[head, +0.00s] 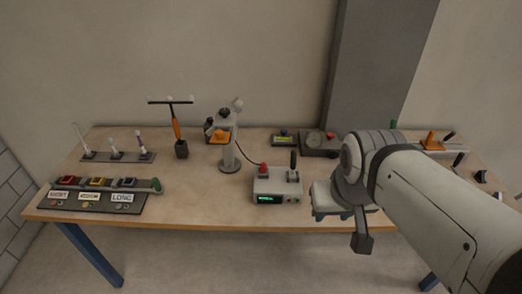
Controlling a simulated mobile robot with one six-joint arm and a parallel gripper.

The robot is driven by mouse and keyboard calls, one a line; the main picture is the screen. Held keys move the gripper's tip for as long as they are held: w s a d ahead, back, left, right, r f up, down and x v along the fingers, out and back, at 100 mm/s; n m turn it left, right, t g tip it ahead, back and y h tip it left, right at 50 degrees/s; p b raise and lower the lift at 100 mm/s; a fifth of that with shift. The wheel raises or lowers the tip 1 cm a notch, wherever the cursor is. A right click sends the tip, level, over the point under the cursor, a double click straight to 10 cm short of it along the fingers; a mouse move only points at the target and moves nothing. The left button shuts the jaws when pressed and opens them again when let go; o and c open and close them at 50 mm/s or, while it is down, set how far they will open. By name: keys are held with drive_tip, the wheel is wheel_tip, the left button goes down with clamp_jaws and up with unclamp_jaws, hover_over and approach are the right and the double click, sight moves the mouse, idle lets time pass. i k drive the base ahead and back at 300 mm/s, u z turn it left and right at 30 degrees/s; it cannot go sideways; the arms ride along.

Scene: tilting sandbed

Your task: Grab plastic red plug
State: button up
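A small red plug-like piece (263,169) sits upright on top of a light grey box (268,187) with a green lit display, near the table's front middle. A red block (67,181) lies at the left end of a dark panel, above the "SHORT" label. A tiny red spot shows on a dark device at the back. I cannot tell for sure which red thing is the plug. My gripper (342,222) is to the right of the grey box, over the table's front edge, apart from the red pieces. Its fingers are partly hidden and I cannot tell their opening.
The wooden table (205,205) carries a dark panel (85,208) at left, a rack of thin sticks (118,157), an orange-handled tool (177,130), a white stand (230,155) and a dark scale-like device (320,150). A black lever (293,162) rises from the grey box.

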sight(263, 165)
drive_tip(key=u, duration=0.05)
drive_tip(key=i, duration=0.9)
drive_tip(key=z, duration=0.05)
